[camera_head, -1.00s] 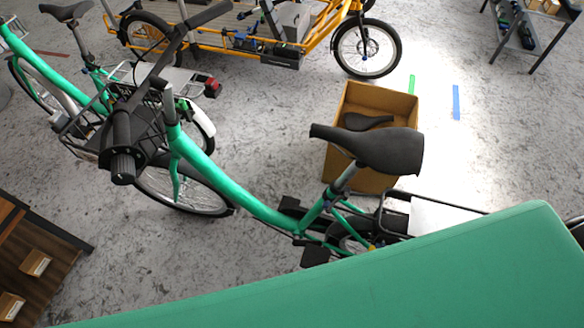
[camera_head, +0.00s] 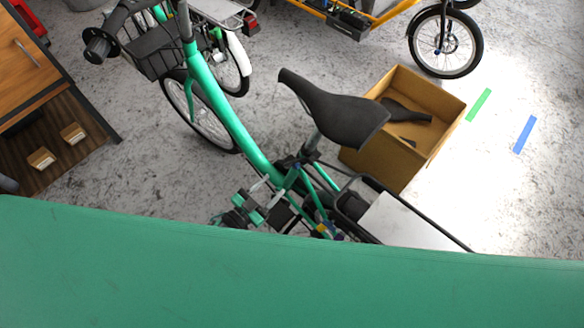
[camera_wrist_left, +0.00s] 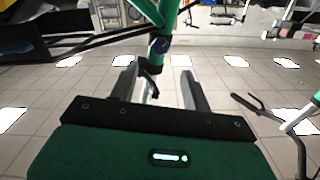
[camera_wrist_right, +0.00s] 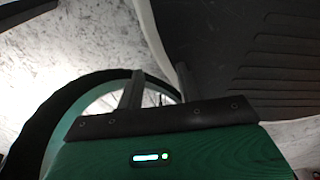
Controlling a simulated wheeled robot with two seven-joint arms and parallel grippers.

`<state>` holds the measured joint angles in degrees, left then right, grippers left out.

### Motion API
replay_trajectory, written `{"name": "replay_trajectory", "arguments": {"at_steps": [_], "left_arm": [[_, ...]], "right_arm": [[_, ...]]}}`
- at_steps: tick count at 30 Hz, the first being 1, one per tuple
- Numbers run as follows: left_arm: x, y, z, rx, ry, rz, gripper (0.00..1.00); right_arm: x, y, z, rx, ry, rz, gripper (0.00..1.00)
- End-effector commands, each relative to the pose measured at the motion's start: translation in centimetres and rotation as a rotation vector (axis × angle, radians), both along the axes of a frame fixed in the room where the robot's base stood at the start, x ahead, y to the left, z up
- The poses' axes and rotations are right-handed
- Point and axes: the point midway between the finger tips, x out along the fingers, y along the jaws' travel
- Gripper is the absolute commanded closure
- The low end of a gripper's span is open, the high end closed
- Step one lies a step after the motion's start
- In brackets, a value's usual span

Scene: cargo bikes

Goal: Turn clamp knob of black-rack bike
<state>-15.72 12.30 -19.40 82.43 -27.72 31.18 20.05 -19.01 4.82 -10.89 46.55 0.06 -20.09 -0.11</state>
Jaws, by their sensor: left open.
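The green bike with the black rear rack (camera_head: 425,217) stands in front of me, its black saddle (camera_head: 335,110) nearest the middle of the head view. In the left wrist view the open fingers (camera_wrist_left: 157,85) point at the green tube (camera_wrist_left: 168,18). A dark round knob-like part (camera_wrist_left: 159,46) sits on that tube, with a black lever-like piece below it, between the fingers in the picture. Contact cannot be told. My right gripper (camera_wrist_right: 158,86) is open and empty before a wheel (camera_wrist_right: 75,105); the head view hides it.
A cardboard box (camera_head: 400,155) holding a black saddle stands behind the bike. A wooden cabinet (camera_head: 30,60) is at left. Floor at right, by green and blue tape (camera_head: 525,134), is clear.

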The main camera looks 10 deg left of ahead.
Motion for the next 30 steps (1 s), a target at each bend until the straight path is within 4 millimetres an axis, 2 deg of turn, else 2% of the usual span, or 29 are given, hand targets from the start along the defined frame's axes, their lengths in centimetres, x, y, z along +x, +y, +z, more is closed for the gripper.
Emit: {"name": "replay_trajectory", "arguments": {"at_steps": [1, 5, 12, 19, 27, 30], "left_arm": [[1.1, -0.8, -0.2, -0.002, -0.003, 0.001, 0.52], [3.4, -2.5, -0.3, -0.001, -0.002, 0.001, 0.52], [6.7, -4.9, -0.3, 0.000, 0.001, 0.002, 0.52], [7.9, -5.8, -0.1, 0.000, 0.002, 0.001, 0.52], [8.0, -5.8, -0.1, 0.001, 0.003, 0.002, 0.52], [8.0, -5.8, -0.1, 0.001, 0.003, 0.002, 0.71]], "right_arm": [[0.7, 0.4, -0.3, 0.003, -0.005, -0.001, 0.64], [2.1, 1.0, -0.5, 0.010, -0.019, -0.003, 0.64], [3.8, 0.6, -0.5, 0.005, -0.032, -0.004, 0.64], [3.8, -0.6, -0.3, -0.010, -0.030, -0.001, 0.64], [3.4, -0.2, -0.2, -0.004, -0.027, -0.004, 0.64], [3.5, 0.1, -0.2, -0.001, -0.029, -0.004, 0.64]]}}
